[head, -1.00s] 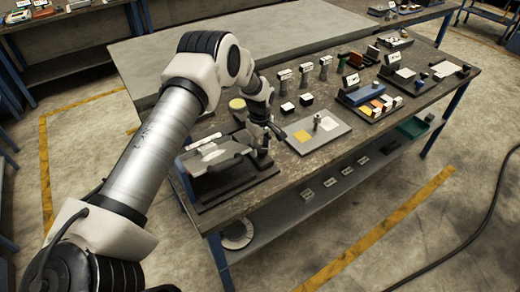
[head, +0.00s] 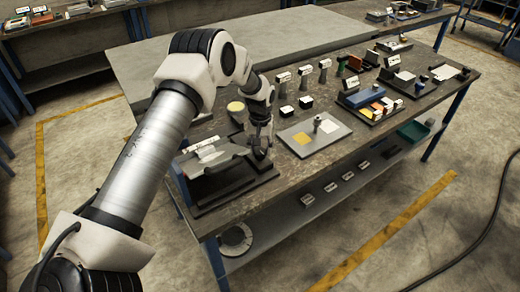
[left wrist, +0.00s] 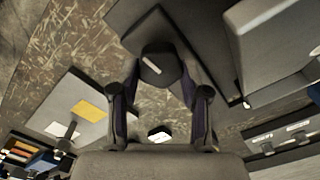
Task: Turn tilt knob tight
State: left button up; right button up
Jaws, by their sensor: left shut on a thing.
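The tilt knob (left wrist: 158,66) is a dark round cap with a pale index mark, seen in the left wrist view. It sits on the side of a grey microscope arm that rests on a dark base (head: 245,183) at the near left corner of the bench. My left gripper (head: 262,155) is at the right end of that arm. In the left wrist view its two fingers (left wrist: 160,75) lie on either side of the knob and are shut on it. In the head view the gripper hides the knob. My right gripper is not in view.
A grey plate (head: 325,141) with a yellow square, a white square and a small post lies just right of the gripper. Small black and white blocks (head: 306,101) and labelled stands (head: 284,82) stand behind it. A yellow disc (head: 235,106) lies beyond the arm.

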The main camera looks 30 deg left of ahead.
aim_at(260, 150)
pick_arm(q)
jog(key=shift+w+r+m, duration=0.15)
jog(key=shift+m, duration=0.35)
jog(key=o, duration=1.1)
jog(key=shift+o, duration=0.2)
notch_tip(260, 150, up, 12)
